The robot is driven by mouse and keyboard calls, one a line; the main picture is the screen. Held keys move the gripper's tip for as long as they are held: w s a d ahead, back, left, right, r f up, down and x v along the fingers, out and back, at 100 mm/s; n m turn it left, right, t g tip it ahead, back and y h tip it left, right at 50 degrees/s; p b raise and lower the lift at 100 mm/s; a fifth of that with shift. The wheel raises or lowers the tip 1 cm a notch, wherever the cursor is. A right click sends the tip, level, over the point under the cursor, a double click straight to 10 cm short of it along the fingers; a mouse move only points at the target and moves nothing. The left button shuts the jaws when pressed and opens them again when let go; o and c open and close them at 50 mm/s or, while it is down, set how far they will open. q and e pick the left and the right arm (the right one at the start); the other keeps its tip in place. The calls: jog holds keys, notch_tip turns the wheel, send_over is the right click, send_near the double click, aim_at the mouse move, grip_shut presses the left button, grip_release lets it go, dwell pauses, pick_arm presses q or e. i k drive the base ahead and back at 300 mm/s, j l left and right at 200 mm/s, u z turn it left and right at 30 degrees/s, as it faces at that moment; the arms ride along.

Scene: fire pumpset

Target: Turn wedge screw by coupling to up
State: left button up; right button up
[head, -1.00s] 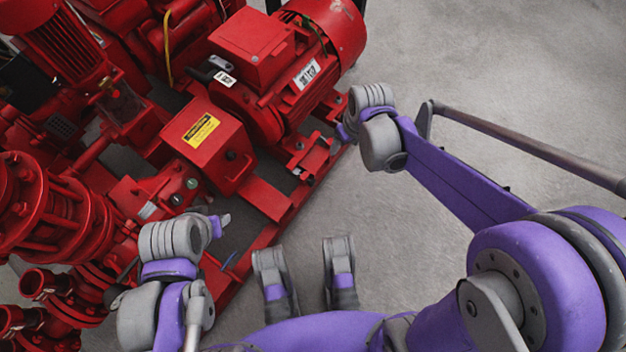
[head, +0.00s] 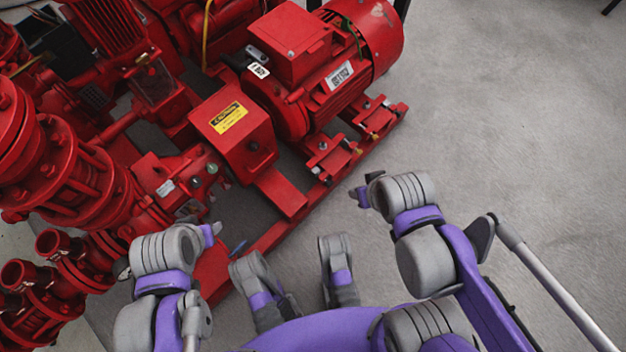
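The coupling sits under a red box-shaped guard (head: 244,146) with a yellow caution label, between the pump and the motor. A small dark bolt shows on the guard's side. Small bolts also show on the red brackets (head: 328,158) beside the motor base; I cannot tell which one is the wedge screw. My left gripper (head: 213,230) is beside the pump end of the red base frame, apart from the guard. My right gripper (head: 363,194) is over bare floor near the frame's right edge, apart from the brackets. Both grippers are small and partly hidden by their wrists, so their opening is unclear.
The red motor (head: 340,70) stands behind the guard, with a red flanged pump (head: 70,175) and pipes to the left. The red base frame (head: 290,220) runs diagonally along the front. Bare concrete floor (head: 510,130) is free on the right.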

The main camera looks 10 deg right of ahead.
aim_at(330, 183)
jog(key=u, duration=0.4)
jog(key=l+u, duration=0.15)
jog(key=u, duration=0.6)
jog(key=l+u, duration=0.15)
jog(key=u, duration=0.25)
jog(key=k+l+u, duration=0.1)
jog(key=l+u, duration=0.3)
jog(key=k+l+u, duration=0.1)
jog(key=u, duration=0.3)
jog(key=k+l+u, duration=0.15)
jog(key=u, duration=0.2)
jog(key=k+l+u, duration=0.65)
jog(key=k, duration=0.25)
jog(key=k+l, duration=0.15)
jog(key=k, duration=0.3)
jog(key=k+l, duration=0.1)
jog(key=k, duration=0.4)
